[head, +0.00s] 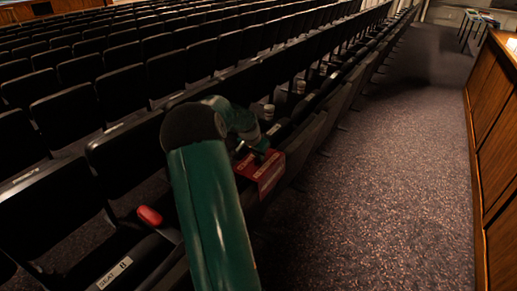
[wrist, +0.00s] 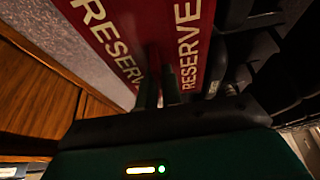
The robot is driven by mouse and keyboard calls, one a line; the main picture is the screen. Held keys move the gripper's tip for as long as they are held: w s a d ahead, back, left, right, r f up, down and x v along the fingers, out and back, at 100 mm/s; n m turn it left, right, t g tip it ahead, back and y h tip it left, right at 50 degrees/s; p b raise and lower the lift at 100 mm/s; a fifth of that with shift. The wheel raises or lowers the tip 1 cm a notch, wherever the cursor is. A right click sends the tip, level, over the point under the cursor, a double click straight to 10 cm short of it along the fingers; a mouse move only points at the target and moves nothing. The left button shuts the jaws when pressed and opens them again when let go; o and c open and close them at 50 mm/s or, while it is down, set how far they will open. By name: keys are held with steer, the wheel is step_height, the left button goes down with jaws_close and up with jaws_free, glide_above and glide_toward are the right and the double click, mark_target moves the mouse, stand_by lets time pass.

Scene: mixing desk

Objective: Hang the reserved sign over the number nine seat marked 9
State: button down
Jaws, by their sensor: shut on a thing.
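The red reserved sign (head: 268,178) is at the front-row seats beside the aisle, in the middle of the head view. It appears folded, with white lettering on two faces. My gripper (head: 262,152) is shut on it from above. In the wrist view, the sign (wrist: 135,30) fills the upper middle, with the fingers (wrist: 158,90) at the fold between its two faces. The sign is at or just above a dark seat back; I cannot tell whether it rests on it. A near seat bears a white label reading 8 (head: 115,274). No 9 is readable; my arm hides part of the row.
A red rounded object (head: 150,215) lies on a near seat, left of my arm. Small cups (head: 268,112) stand beyond the gripper. Rows of dark seats (head: 122,88) fill the left. The carpeted aisle (head: 385,185) is clear, with a wooden panel (head: 495,130) at right.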

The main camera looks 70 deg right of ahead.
steer(key=shift+f, duration=4.25)
steer(key=c, duration=1.5)
jaws_free()
steer(key=v, duration=1.3)
steer(key=shift+r, duration=0.4)
